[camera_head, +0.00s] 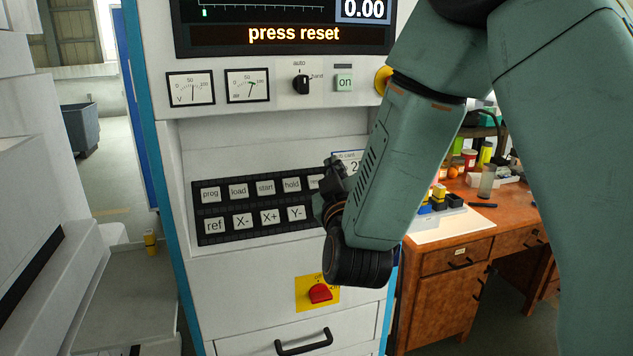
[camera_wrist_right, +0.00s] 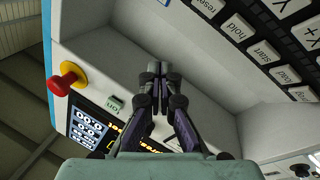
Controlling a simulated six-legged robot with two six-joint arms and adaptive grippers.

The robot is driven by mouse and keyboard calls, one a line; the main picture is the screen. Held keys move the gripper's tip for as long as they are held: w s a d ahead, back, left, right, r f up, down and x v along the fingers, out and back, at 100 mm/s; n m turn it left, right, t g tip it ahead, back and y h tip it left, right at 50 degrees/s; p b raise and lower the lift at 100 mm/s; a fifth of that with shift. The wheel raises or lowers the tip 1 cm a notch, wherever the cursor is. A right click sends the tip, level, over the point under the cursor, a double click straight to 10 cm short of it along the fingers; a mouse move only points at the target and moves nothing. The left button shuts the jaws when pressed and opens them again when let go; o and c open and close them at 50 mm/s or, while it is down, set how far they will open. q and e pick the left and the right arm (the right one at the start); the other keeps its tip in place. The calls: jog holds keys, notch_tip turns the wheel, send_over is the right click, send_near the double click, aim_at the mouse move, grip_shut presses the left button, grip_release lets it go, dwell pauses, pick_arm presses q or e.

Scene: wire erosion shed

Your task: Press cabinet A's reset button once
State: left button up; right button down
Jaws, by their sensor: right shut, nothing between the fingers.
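The white machine cabinet (camera_head: 240,275) stands ahead, its screen (camera_head: 290,33) reading "press reset"; I see no letter A on it. Its dark keypad (camera_head: 255,205) has a top row of prog, load, start, hold and a reset key (camera_head: 314,182) partly hidden by my right gripper. The reset key also shows at the top edge of the right wrist view (camera_wrist_right: 204,5). My right gripper (camera_head: 334,170) is in front of the keypad's right end, its fingers (camera_wrist_right: 157,75) shut and empty. Contact with the key is not visible. My left gripper is out of view.
A red knob on a yellow plate (camera_head: 319,293) and a drawer handle (camera_head: 304,342) lie below the keypad. A red-and-yellow mushroom button (camera_wrist_right: 68,78) stands out near the green "on" button (camera_head: 344,82). A wooden desk (camera_head: 455,255) with small items stands at right.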

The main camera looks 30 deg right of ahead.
aim_at(316, 182)
jog(key=shift+w+d+f+b, duration=0.3)
jog(key=shift+w+f+b, duration=0.4)
jog(key=shift+w+f, duration=0.35)
jog(key=shift+w+d+f+b, duration=0.25)
jog(key=shift+w+f+b, duration=0.45)
jog(key=shift+w, duration=0.6)
jog(key=shift+w+d+f+b, duration=0.3)
jog(key=shift+w+f+b, duration=0.4)
jog(key=shift+w+f, duration=0.35)
jog(key=shift+w+d+f, duration=0.2)
jog(key=shift+w+f, duration=0.1)
jog(key=shift+w, duration=0.4)
jog(key=shift+s+r, duration=0.1)
jog(key=shift+s+a+r+p, duration=0.15)
jog(key=shift+s+r+p, duration=0.2)
jog(key=shift+s, duration=0.25)
jog(key=shift+r, duration=0.1)
